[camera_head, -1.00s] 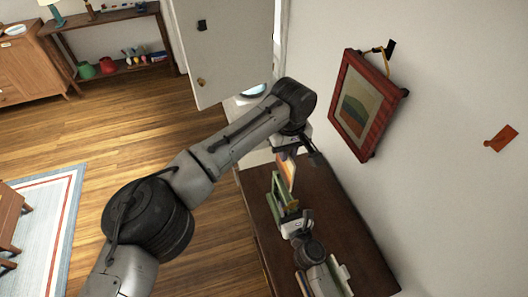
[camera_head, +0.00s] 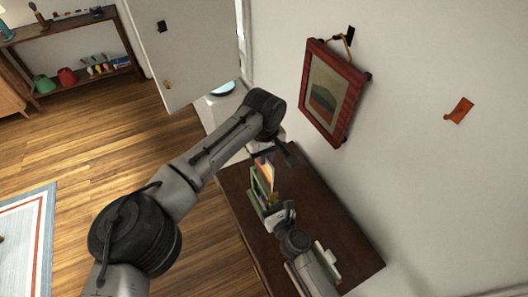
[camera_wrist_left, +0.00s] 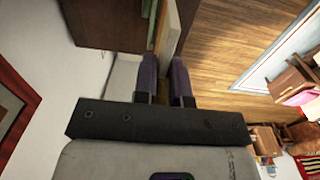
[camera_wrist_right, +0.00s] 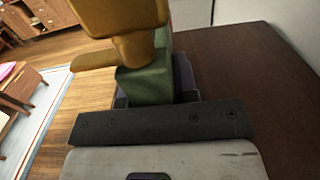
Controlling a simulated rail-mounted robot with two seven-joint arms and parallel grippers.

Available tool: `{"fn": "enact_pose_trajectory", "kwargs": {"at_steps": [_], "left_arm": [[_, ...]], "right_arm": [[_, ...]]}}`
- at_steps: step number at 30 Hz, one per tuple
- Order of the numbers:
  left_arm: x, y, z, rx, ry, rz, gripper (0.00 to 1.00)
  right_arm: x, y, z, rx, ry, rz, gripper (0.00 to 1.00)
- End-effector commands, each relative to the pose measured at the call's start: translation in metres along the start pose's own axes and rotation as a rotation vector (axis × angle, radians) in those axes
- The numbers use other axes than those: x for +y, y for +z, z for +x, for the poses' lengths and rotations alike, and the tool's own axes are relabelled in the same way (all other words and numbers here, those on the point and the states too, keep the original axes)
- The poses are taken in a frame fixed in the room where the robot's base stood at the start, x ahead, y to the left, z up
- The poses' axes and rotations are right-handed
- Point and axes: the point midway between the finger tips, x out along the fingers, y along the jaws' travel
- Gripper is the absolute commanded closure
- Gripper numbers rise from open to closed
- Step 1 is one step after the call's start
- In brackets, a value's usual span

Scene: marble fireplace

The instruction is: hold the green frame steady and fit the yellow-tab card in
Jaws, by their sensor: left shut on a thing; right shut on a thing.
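The green frame (camera_head: 256,190) stands at the far end of a dark wooden top in the head view. My right gripper (camera_head: 279,213) is shut on its near side. The right wrist view shows the green body (camera_wrist_right: 148,84) between the fingers, with a mustard-yellow piece (camera_wrist_right: 122,40) above it. My left gripper (camera_head: 270,154) is over the frame's far end, shut on the card (camera_head: 265,169), which shows orange and white. In the left wrist view the card's pale edge (camera_wrist_left: 174,32) rises between the fingers. Whether the card is inside the frame or beside it is hidden.
The dark wooden top (camera_head: 338,232) has free room on its right side. A whitish object (camera_head: 327,261) lies near my right forearm. A door (camera_head: 187,55) stands beyond.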

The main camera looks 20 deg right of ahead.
Motion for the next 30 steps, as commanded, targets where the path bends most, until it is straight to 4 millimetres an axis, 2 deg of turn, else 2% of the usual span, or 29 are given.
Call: {"fn": "enact_pose_trajectory", "kwargs": {"at_steps": [16,30], "left_arm": [[0.0,0.0,0.001,0.0,0.0,0.0,1.0],[0.001,0.0,0.018,-0.001,0.0,0.0,1.0]], "right_arm": [[0.0,0.0,0.0,0.0,0.0,0.0,1.0],[0.0,0.0,0.0,0.0,0.0,0.0,1.0]]}}
